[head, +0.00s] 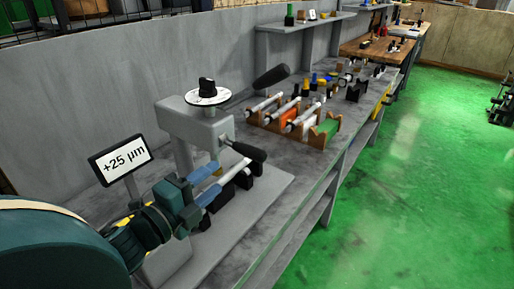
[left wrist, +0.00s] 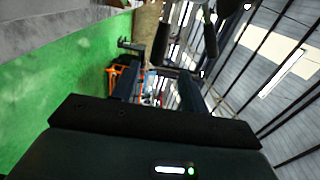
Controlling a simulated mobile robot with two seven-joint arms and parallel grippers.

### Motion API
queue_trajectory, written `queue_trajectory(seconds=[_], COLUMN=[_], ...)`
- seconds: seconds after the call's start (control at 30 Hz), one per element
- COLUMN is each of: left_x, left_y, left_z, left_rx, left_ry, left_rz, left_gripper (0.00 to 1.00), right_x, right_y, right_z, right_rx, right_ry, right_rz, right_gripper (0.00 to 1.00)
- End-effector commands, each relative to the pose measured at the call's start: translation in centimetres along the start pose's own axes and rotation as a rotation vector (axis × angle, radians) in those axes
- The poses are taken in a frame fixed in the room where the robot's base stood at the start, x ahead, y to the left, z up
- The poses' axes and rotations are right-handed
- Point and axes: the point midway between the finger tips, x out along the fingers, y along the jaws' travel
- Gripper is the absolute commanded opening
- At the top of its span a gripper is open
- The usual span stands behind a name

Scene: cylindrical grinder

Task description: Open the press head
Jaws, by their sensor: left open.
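The grey press (head: 190,122) stands on the bench with a black dial knob (head: 207,88) on top. A black lever handle (head: 248,152) sticks out from the right side of its head, and a second black handle (head: 271,76) rises behind. My left gripper (head: 213,181) is open and empty in front of the press head, below and left of the nearer handle. In the left wrist view the fingers (left wrist: 160,86) are apart, with a black handle (left wrist: 161,44) beyond the tips. Contact with the handle cannot be told. My right gripper is not shown.
A wall shelf (head: 300,23) hangs behind.

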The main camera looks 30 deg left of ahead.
Motion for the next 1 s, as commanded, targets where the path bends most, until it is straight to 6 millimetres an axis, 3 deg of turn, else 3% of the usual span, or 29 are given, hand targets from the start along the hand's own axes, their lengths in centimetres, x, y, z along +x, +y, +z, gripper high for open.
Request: queue_trajectory(seconds=[0.27,0.33,0.5,1.0], left_x=[2.6,3.5,6.0,12.4], left_y=[0.3,-0.2,-0.3,-0.1], left_z=[-0.1,0.0,0.1,0.1], left_rx=[0.007,0.001,0.001,0.0], left_ry=[0.005,0.001,0.0,-0.001], left_rz=[-0.009,-0.005,-0.005,-0.001], left_gripper=[0.44,0.44,0.44,0.44], right_x=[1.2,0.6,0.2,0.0], right_y=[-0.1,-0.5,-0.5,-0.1], right_z=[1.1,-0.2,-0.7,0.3], right_rx=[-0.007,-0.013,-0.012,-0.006], right_ry=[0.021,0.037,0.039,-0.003], right_rz=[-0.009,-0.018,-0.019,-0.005], right_gripper=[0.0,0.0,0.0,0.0])
